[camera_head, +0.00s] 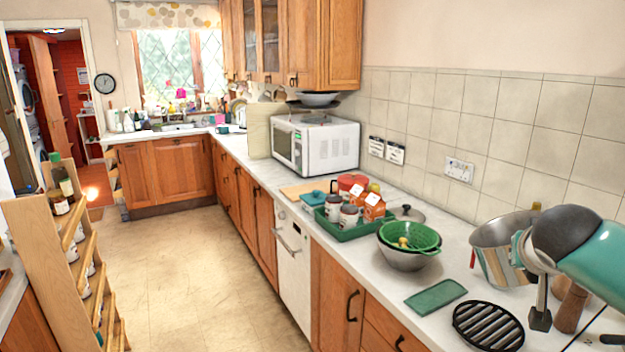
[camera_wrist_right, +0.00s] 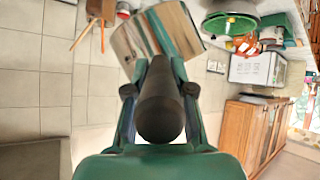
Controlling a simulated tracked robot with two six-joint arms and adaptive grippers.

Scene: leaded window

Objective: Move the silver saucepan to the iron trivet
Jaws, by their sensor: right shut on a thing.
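The silver saucepan (camera_head: 500,236) is at the right of the head view, behind the trivet and to its right. It also shows at the top of the right wrist view (camera_wrist_right: 155,32), with striped reflections on its side. My right gripper (camera_head: 532,258) is shut on the saucepan's dark handle, which lies between the fingers in the right wrist view (camera_wrist_right: 160,108). My arm hides part of the pan, and I cannot tell whether its base touches the counter. The black, slatted iron trivet (camera_head: 487,326) lies bare at the counter's front. My left gripper is not in view.
A green cloth (camera_head: 436,296) lies left of the trivet. A green colander (camera_head: 410,237) sits in a bowl behind it. A green tray (camera_head: 345,226) holds jars and packets. A wooden mill (camera_head: 569,306) stands right of the trivet. The tiled wall (camera_head: 500,135) bounds the counter.

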